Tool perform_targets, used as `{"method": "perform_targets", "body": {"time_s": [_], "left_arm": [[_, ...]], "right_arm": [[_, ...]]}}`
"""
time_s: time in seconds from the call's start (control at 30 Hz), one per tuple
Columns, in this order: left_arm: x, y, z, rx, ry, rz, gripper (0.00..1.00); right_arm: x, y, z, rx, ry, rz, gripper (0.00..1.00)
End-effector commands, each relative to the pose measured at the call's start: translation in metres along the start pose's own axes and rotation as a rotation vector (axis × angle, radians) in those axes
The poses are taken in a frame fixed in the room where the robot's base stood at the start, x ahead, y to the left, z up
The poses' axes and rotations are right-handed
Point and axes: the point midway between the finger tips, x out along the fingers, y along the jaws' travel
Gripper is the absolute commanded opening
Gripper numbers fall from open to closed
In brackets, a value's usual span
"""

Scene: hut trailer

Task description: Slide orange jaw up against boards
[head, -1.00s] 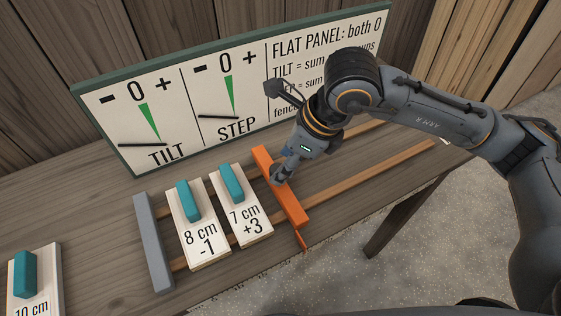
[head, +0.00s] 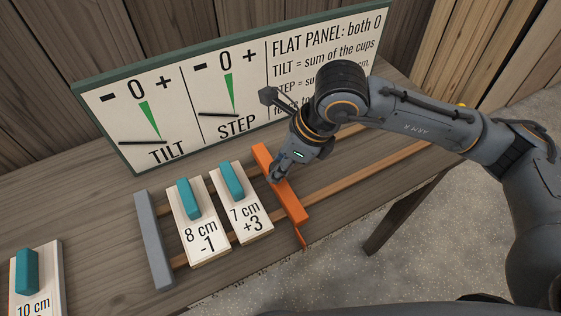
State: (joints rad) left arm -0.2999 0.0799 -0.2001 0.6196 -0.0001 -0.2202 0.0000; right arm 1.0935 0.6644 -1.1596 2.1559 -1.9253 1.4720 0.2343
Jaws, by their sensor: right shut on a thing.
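The orange jaw (head: 290,200) lies across the two wooden rails (head: 345,178), to the right of the boards. My right gripper (head: 276,176) is shut on the orange jaw near its upper middle; its fingertips are partly hidden. The board marked 7 cm +3 (head: 247,221) stands just left of the jaw, with a narrow gap seen between them. The board marked 8 cm -1 (head: 201,239) stands left of it, near the grey fence (head: 153,245). Both boards have teal handles. My left gripper is not in view.
A board marked 10 cm (head: 38,290) lies apart at the lower left. A sign (head: 180,140) with TILT and STEP dials stands behind the rails, partly covered by my right arm. The rails right of the jaw are clear. The table's front edge is close by.

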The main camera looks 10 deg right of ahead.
Motion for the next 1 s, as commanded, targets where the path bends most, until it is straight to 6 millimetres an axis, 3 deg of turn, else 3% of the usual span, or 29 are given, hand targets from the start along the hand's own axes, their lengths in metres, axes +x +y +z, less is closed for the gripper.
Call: {"method": "perform_targets", "body": {"time_s": [0.3,0.67,0.7,0.8,1.0], "left_arm": [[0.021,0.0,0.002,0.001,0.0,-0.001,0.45],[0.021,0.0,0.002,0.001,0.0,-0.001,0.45],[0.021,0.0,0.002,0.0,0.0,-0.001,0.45],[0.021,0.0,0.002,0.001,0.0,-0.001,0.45],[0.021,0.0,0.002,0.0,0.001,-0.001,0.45]], "right_arm": [[0.013,0.03,0.028,-0.005,-0.004,0.003,0.0],[0.012,0.033,0.031,-0.001,0.0,-0.002,0.0],[0.012,0.033,0.031,-0.001,0.0,-0.002,0.35],[0.012,0.033,0.031,-0.001,0.0,-0.001,0.54],[0.012,0.033,0.031,-0.001,0.0,-0.001,0.54]]}}
